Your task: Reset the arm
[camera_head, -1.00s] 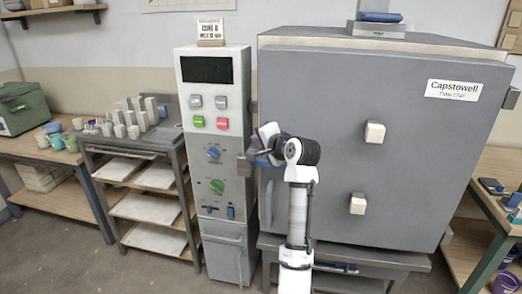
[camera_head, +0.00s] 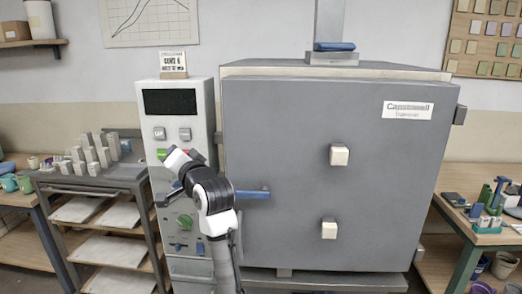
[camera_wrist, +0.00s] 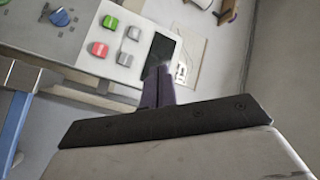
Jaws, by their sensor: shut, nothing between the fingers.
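My gripper (camera_head: 168,194) is in front of the control cabinet, pointing left and away from me in the head view. In the wrist view its dark fingers (camera_wrist: 158,78) are together with nothing between them. My arm's pale links and black joint rise from the bottom of the head view and hide part of the panel. The grey kiln (camera_head: 280,150) stands to the right with its door shut. Its blue door handle (camera_head: 252,194) is to the right of my wrist and apart from my gripper; a blue bar at the wrist view's left edge (camera_wrist: 12,125) looks like this handle.
The control cabinet (camera_head: 205,115) has a dark screen, buttons and a green knob (camera_head: 185,221). A shelf rack (camera_head: 62,182) with grey blocks stands left of it. A work table (camera_head: 470,238) with small items is at the right. Some floor shows at the lower left.

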